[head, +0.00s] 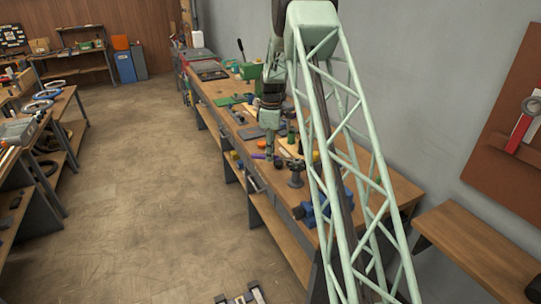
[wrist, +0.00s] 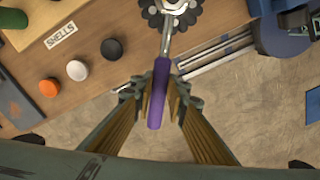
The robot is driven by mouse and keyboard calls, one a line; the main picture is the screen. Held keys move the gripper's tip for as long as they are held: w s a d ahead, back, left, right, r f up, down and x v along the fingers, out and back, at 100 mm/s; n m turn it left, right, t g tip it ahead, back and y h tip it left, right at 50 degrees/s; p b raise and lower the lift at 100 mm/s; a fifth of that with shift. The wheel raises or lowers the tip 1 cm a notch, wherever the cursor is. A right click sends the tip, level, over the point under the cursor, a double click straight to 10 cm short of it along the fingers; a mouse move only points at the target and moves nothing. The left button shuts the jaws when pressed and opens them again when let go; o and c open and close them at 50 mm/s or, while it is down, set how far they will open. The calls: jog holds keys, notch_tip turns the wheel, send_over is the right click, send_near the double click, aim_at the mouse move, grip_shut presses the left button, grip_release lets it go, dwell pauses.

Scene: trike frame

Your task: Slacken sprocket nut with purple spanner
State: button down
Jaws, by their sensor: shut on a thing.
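The purple spanner (wrist: 158,90) runs up the middle of the wrist view, with a purple handle and a bright metal shank. Its metal end reaches a dark toothed sprocket (wrist: 151,15) at the top edge; the nut is at the cut-off edge, so I cannot tell how the jaw sits on it. My gripper (wrist: 160,97) is shut on the spanner's handle, with a finger on either side. In the head view my gripper (head: 269,153) is low over the bench's front edge, and a bit of the purple handle (head: 258,156) shows left of it.
The long wooden workbench (head: 380,186) carries several tools and blocks. In the wrist view a labelled board (wrist: 95,12) and orange, white and black round pieces lie at left. Metal rails (wrist: 215,52) and a blue part (wrist: 285,40) are at right. Open floor (head: 130,190) lies left of the bench.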

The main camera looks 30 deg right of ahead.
jog(key=c, duration=3.3)
grip_release()
grip_shut()
jog(key=shift+s+a+n+b, duration=0.35)
jog(key=shift+s+a+n, duration=0.1)
jog(key=shift+s+n, duration=0.25)
jog(key=shift+s+a+n+b, duration=0.3)
jog(key=shift+s+a+n, duration=0.15)
jog(key=shift+s+n, duration=0.2)
jog(key=shift+s+a+n+b, duration=0.3)
jog(key=shift+s+n+b, duration=0.1)
jog(key=shift+s+n, duration=0.5)
jog(key=shift+s+a+n+b, duration=0.35)
jog(key=shift+s+n, duration=0.45)
jog(key=shift+n, duration=0.15)
dwell(0.7)
